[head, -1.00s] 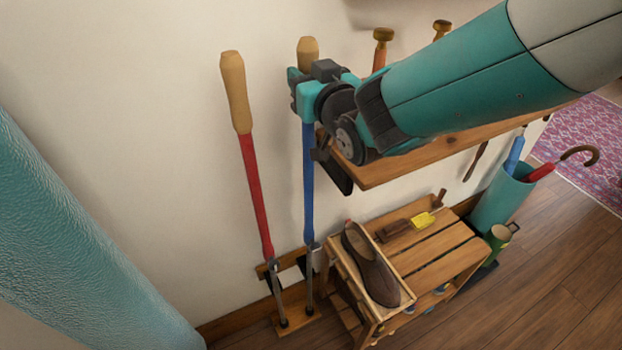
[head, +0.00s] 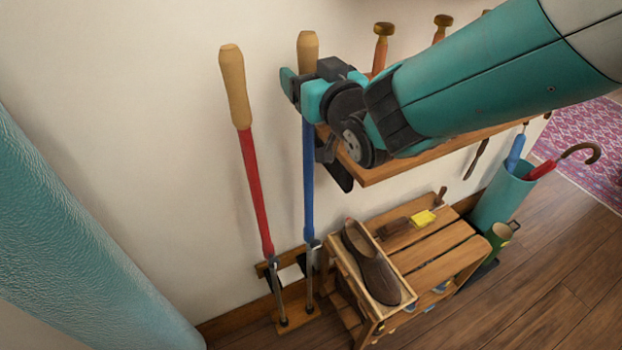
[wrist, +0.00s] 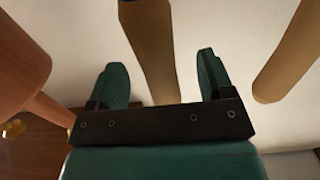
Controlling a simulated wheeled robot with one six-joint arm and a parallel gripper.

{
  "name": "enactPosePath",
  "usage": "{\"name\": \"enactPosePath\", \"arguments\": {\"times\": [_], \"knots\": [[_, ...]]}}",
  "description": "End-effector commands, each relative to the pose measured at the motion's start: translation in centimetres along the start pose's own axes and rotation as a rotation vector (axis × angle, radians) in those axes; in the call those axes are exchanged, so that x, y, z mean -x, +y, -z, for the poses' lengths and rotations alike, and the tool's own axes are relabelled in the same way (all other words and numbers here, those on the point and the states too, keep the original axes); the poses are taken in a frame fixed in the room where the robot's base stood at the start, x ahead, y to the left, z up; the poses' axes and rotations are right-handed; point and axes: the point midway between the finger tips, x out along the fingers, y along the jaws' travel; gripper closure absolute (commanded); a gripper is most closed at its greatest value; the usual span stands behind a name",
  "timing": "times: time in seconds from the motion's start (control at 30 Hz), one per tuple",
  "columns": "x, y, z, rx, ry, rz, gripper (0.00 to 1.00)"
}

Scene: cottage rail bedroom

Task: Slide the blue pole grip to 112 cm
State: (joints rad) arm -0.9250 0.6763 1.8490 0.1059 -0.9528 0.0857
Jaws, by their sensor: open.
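The blue pole (head: 308,190) stands upright near the wall with a tan wooden grip (head: 308,45) at its top. The grip also shows in the wrist view (wrist: 153,50), where it runs between my two teal fingers. My gripper (head: 290,88) is open at the lower part of this grip, with a finger on each side and gaps visible in the wrist view. It hides where the grip meets the blue shaft. I see no readable scale marks. The pole's lower end has a grey metal shaft (head: 309,280).
A red pole (head: 252,185) with a similar tan grip (head: 235,85) stands close on the left. A wooden shelf (head: 400,168) with upright pegs (head: 382,45) is close on the right. Below are a slatted bench (head: 435,255), a brown shoe (head: 370,265) and an umbrella stand (head: 500,195).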

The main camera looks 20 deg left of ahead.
Motion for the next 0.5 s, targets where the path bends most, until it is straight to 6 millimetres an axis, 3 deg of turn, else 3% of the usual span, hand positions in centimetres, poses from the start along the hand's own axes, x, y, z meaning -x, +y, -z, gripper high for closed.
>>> {"name": "enactPosePath", "arguments": {"times": [0.5], "knots": [[5.5, 0.0, -0.3, 0.0, 0.0, 0.0, 0.26]]}}
